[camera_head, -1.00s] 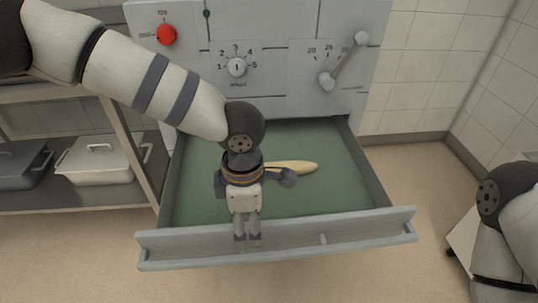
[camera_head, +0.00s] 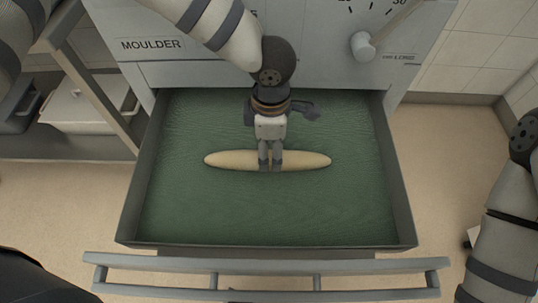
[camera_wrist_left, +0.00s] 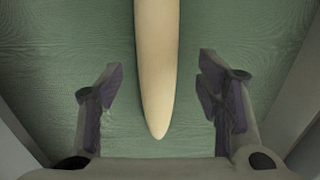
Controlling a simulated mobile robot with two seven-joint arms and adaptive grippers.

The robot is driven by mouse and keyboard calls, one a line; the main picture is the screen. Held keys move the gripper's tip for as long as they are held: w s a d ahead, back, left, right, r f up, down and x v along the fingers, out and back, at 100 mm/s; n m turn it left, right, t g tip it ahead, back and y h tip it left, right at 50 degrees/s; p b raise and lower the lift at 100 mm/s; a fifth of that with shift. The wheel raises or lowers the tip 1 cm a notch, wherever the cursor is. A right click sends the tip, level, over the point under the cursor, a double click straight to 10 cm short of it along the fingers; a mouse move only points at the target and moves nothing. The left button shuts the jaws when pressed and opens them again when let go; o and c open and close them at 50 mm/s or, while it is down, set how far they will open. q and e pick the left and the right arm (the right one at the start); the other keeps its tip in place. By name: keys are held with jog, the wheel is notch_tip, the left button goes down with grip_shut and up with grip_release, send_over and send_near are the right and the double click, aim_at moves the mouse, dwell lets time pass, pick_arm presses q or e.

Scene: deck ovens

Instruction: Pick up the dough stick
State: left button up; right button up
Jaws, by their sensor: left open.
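The dough stick (camera_head: 228,160) is a long, pale roll with tapered ends. It lies crosswise on the green floor of the open drawer (camera_head: 270,215). My left gripper (camera_head: 270,167) points down in front of the stick's middle in the head view and hides a small part of it. In the left wrist view the gripper (camera_wrist_left: 160,105) is open, with one finger on each side of the dough stick (camera_wrist_left: 158,60). Green floor shows between the stick and each finger. The stick's rounded tip shows there. My right gripper is out of view.
The drawer's side walls and its front rail (camera_head: 265,265) surround the stick. The moulder's grey front panel (camera_head: 180,45) with a lever (camera_head: 363,46) rises behind. A shelf with a white lidded bin (camera_head: 90,105) stands at left. The drawer floor is otherwise clear.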

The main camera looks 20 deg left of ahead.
aim_at(245, 159)
pick_arm(q)
jog(key=f, duration=0.5)
jog(key=shift+a, duration=0.35)
jog(key=shift+f, duration=0.25)
jog(key=c, duration=1.3)
